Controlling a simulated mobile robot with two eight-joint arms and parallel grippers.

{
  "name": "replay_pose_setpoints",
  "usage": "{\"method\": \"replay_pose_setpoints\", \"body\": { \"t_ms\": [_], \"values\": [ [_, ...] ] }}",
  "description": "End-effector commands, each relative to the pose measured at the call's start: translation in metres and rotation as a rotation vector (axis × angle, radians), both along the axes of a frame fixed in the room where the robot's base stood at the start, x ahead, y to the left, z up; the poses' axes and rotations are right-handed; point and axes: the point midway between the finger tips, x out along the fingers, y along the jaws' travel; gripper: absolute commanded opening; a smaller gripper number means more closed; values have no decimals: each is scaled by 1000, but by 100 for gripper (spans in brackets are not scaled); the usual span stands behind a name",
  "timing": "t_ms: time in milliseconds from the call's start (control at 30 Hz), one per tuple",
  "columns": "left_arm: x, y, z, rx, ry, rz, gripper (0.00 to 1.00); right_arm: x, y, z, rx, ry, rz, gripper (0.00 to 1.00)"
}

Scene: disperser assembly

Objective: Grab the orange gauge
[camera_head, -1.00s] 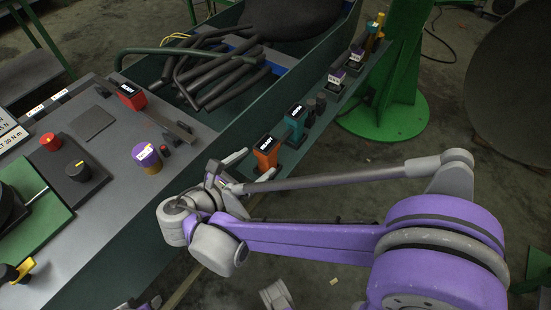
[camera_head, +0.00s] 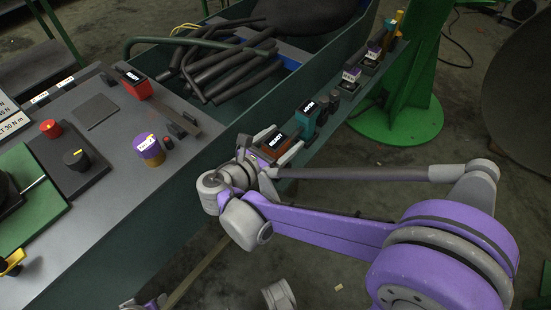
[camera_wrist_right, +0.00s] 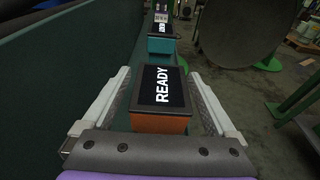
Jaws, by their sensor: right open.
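The orange gauge (camera_head: 274,146) stands on the narrow side ledge, its black display facing up. In the right wrist view the gauge (camera_wrist_right: 160,122) has an orange body, and its display reads READY. My right gripper (camera_head: 277,139) is open, with one finger on each side of the gauge. In the right wrist view small gaps show between the gripper's fingers (camera_wrist_right: 164,100) and the gauge. The lower part of the gauge is hidden. My left gripper is not clearly in view.
A teal gauge (camera_head: 306,120) stands just beyond on the same ledge, with dark knobs and purple-white items farther along. A bin of black tubes (camera_head: 215,65) lies left of the ledge.

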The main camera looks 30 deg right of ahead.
Motion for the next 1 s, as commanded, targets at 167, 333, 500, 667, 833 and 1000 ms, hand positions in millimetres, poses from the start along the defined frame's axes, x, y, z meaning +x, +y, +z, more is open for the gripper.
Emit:
{"method": "replay_pose_setpoints", "body": {
  "t_ms": [167,333,500,667,833,1000],
  "values": [
    [0,0,-1,0,0,0,46,3,-6,-1,0,0,1,92],
    [0,0,-1,0,0,0,46,3,-6,-1,0,0,1,87],
    [0,0,-1,0,0,0,46,2,-6,-1,0,0,1,56],
    [0,0,-1,0,0,0,46,2,-6,-1,0,0,1,28],
    [0,0,-1,0,0,0,46,2,-6,-1,1,0,1,0],
    [0,0,-1,0,0,0,46,2,-6,-1,1,0,1,0]
  ]
}}
